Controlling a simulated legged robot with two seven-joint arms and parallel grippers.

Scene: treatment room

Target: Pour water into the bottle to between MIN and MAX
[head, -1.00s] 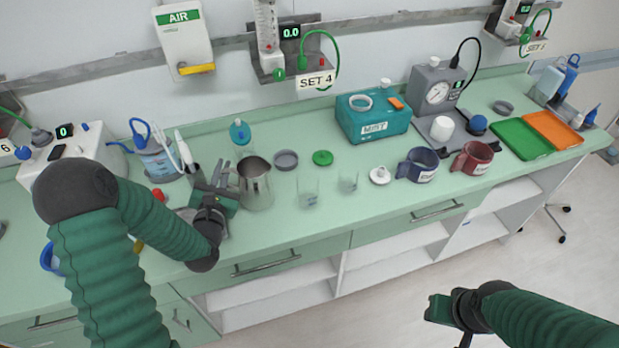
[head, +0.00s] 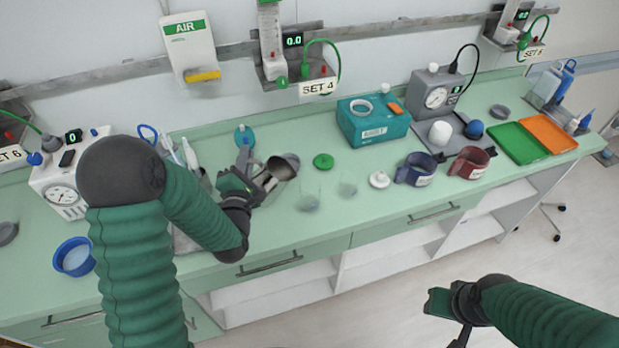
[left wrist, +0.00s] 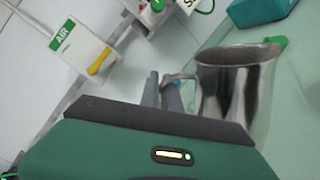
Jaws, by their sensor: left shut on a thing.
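My left gripper (head: 249,180) is shut on the handle of the steel pitcher (head: 277,174). The pitcher is off the counter and tilted, its mouth toward the right. In the left wrist view the fingers (left wrist: 163,93) meet the handle beside the pitcher (left wrist: 232,90). Two clear containers, the left one (head: 309,198) and the right one (head: 347,188), stand right of the pitcher. MIN and MAX marks and any water are too small or hidden to tell. My right gripper (head: 438,303) is empty in front of the counter; its jaw opening is unclear.
A green cap (head: 323,161) and white lid (head: 379,179) lie near the clear containers. A teal box (head: 372,121) stands behind. A blue bowl (head: 74,257) is at left.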

